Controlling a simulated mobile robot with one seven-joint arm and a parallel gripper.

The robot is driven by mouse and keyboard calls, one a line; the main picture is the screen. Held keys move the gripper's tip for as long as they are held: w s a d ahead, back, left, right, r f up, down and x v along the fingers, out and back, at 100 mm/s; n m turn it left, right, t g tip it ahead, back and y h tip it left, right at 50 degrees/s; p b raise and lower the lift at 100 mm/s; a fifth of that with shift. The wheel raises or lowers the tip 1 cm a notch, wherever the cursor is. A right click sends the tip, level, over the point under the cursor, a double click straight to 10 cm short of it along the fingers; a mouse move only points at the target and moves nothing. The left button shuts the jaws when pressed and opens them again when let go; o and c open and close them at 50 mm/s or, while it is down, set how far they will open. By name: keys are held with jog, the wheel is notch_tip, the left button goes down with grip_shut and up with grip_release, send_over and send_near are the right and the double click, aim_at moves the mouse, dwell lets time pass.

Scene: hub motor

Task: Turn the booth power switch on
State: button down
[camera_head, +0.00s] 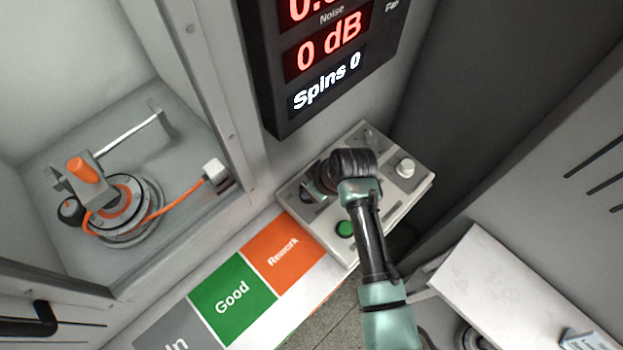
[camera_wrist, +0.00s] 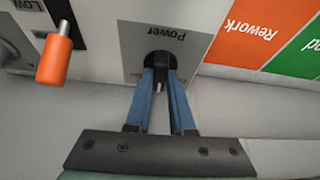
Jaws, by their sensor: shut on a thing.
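The control box (camera_head: 405,208) sits below the display, and my arm reaches over it from the lower right. In the wrist view, the power switch (camera_wrist: 161,58) stands on a grey plate marked "Power" (camera_wrist: 140,40). Its dark base shows just beyond my fingertips. My gripper (camera_wrist: 160,78) has its blue fingers closed together around the switch's small lever. The fingers hide most of the lever, so I cannot tell whether it is on or off. In the head view my gripper (camera_head: 322,180) is over the box's left part, and the switch is hidden there.
An orange-tipped lever (camera_wrist: 54,58) stands close to my fingers near a "LOW" mark. A green button (camera_head: 345,229) and pale knob (camera_head: 405,168) are on the box. The display (camera_head: 325,65) reads "0 dB" and "Spins 0". A hub motor (camera_head: 122,205) sits in the booth at left.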

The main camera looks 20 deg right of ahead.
jog(key=m+p, duration=0.1)
jog(key=m+h+p, duration=0.1)
jog(key=m, duration=0.1)
jog(key=m+h+p, duration=0.1)
jog(key=m, duration=0.1)
jog(key=shift+a+p, duration=0.25)
jog(key=shift+p, duration=0.05)
jog(key=shift+m+h+p, duration=0.55)
jog(key=shift+m+h, duration=0.35)
jog(key=shift+m, duration=1.4)
jog(key=c, duration=0.8)
grip_release()
jog(key=v, duration=1.3)
jog(key=shift+p, duration=0.35)
